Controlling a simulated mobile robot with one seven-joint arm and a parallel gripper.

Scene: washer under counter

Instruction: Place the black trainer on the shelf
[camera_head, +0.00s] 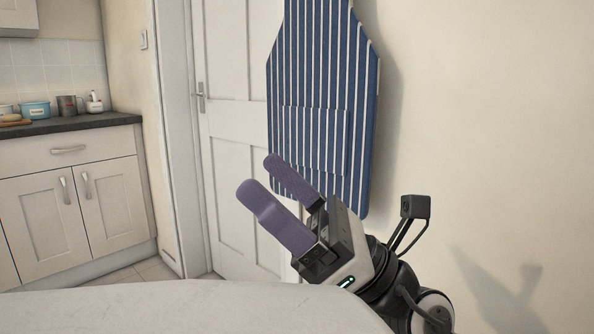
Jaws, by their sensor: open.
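My gripper (260,180) is in the lower middle of the head view, with its two purple-padded fingers apart and nothing between them. It points up and to the left, in front of the white door and the hanging apron. Neither the black trainer nor the shelf shows in this view.
A blue striped apron (325,100) hangs close behind my gripper. A white door (230,130) is behind it, and a bare wall (480,120) is on the right. White cabinets (75,205) under a dark counter (70,124) with several small items stand at the left.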

